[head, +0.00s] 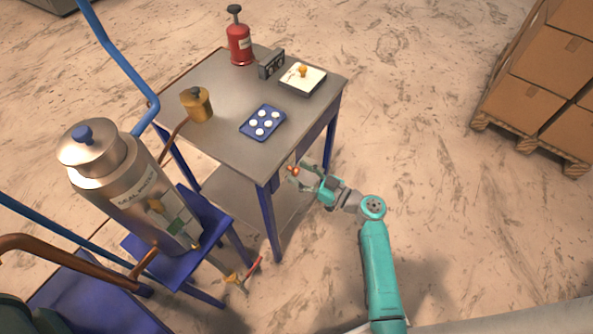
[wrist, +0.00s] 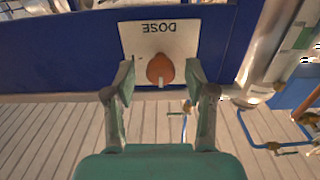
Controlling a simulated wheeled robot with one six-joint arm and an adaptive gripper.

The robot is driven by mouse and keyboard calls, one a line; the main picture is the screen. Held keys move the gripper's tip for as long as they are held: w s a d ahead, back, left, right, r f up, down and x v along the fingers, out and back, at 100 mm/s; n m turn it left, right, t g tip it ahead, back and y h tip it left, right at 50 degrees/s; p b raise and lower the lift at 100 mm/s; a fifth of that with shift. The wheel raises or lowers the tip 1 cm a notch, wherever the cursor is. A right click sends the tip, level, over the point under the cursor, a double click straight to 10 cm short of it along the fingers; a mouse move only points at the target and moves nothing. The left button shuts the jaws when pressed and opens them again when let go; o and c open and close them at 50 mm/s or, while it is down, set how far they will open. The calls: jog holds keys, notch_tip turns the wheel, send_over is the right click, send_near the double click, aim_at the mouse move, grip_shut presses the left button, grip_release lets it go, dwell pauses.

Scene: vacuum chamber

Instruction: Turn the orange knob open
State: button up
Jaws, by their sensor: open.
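The orange knob (wrist: 160,69) sits on a white plate marked DOSE (wrist: 185,40), on the blue side panel of the table. In the wrist view its white pointer mark faces down in the picture. In the head view the knob (head: 294,171) is small, at the table's front right side. My gripper (wrist: 160,76) is open, with one finger on each side of the knob; gaps show between fingers and knob. In the head view my gripper (head: 300,174) is close in front of the knob.
The table (head: 225,75) carries a red bottle (head: 239,45), a brass pot (head: 196,104), a blue tray of white discs (head: 263,122) and a white-topped box (head: 303,79). A steel SEAL POT vessel (head: 135,195) stands left. Boxes on a pallet (head: 530,100) are far right. Floor between is clear.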

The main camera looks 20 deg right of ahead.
jog(key=shift+x, duration=0.9)
grip_shut()
